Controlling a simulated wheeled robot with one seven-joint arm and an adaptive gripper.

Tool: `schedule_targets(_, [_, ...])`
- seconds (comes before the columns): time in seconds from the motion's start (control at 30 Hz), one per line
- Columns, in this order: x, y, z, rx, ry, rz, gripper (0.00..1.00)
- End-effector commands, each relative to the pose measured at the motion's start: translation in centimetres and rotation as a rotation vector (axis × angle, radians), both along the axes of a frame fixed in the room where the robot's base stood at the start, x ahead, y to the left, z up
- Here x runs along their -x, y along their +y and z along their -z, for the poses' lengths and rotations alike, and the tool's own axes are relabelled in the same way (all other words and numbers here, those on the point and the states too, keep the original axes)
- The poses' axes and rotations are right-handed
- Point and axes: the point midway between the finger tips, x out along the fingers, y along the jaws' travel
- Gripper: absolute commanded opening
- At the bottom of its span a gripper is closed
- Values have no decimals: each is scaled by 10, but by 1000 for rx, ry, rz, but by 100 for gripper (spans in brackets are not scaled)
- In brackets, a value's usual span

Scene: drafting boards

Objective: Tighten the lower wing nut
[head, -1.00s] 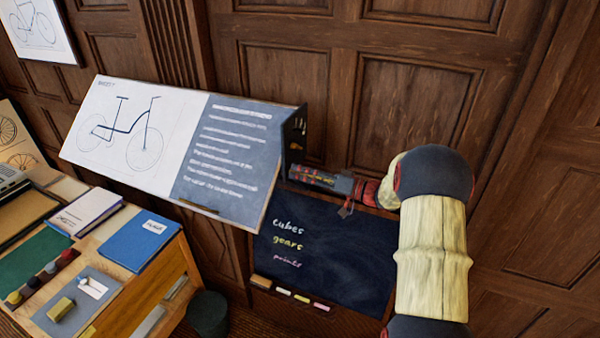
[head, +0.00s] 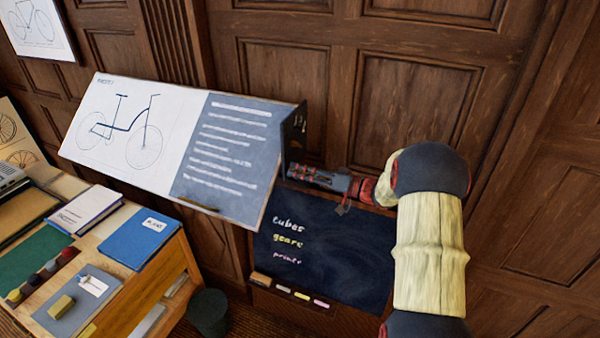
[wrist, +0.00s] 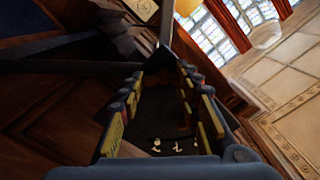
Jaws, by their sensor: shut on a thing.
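The tilted drafting board (head: 225,150) carries a bicycle drawing on its left and a blue written sheet on its right. A dark side plate (head: 294,135) runs along its right edge, with small, unclear fittings near its top. My gripper (head: 291,172) reaches in from the right, its fingertips at the lower end of this plate. It is shut on the lower wing nut, which the fingers hide. In the wrist view my fingers (wrist: 163,68) converge toward a grey edge, and the nut cannot be made out between them.
A dark chalkboard (head: 325,255) with words and a chalk ledge hangs just below my gripper. A wooden desk (head: 165,270) with a blue book (head: 145,238) stands at lower left, beside a dark bin (head: 208,312). Panelled wall is behind; the space right of my arm is clear.

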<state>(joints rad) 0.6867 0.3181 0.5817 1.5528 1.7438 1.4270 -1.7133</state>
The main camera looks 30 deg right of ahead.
Motion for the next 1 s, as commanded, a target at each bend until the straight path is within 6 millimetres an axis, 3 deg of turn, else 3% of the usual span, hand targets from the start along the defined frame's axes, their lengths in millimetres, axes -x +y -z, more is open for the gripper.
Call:
schedule_targets(0.4, [0,3,-5,1,-9,-9,2])
schedule_targets(0.73, [0,3,-6,-33,16,-10,1])
schedule_targets(1.0, [0,3,-6,-165,118,-11,1])
